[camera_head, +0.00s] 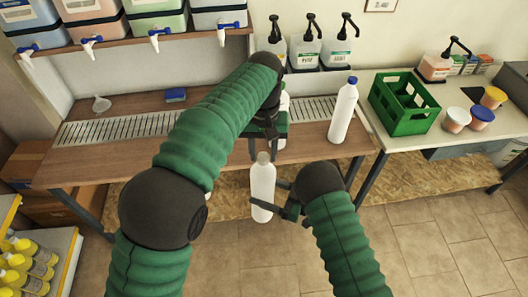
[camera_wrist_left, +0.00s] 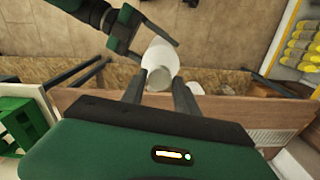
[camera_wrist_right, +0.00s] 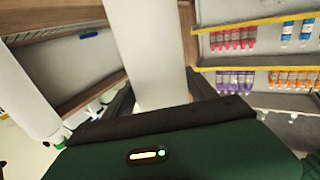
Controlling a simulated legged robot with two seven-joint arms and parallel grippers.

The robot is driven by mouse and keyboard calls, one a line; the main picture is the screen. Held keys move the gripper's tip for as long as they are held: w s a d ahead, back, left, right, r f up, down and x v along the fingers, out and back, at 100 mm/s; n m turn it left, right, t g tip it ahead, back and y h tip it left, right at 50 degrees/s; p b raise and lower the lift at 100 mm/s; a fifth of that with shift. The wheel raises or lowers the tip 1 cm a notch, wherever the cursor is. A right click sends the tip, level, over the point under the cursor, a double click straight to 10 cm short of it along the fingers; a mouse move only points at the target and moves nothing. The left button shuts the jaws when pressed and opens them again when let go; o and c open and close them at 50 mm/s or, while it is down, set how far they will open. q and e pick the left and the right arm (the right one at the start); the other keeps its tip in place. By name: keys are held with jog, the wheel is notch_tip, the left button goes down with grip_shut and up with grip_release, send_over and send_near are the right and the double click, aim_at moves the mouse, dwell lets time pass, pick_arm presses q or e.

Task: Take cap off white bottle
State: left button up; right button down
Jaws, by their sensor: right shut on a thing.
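A plain white bottle (camera_head: 262,188) is held upright in front of the bench. My right gripper (camera_head: 289,208) is shut on its body, which also fills the middle of the right wrist view (camera_wrist_right: 148,55). My left gripper (camera_head: 266,143) is above the bottle, pointing down. In the left wrist view its fingers (camera_wrist_left: 159,92) are apart, on either side of the bottle's pale top (camera_wrist_left: 160,76), with space visible between them. The top looks whitish grey; I cannot tell a separate cap there. Another white bottle with a blue cap (camera_head: 343,110) stands on the bench to the right.
A wooden bench (camera_head: 120,155) with metal grates lies behind. A green crate (camera_head: 404,103) and several tubs (camera_head: 456,119) stand on the right counter. Pump bottles (camera_head: 305,50) line the wall. Drums with taps (camera_head: 155,20) sit on the upper-left shelf. Yellow bottles (camera_head: 25,260) are at lower left.

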pick_arm(q)
jog(key=shift+o, duration=1.2)
jog(key=shift+s, duration=0.1)
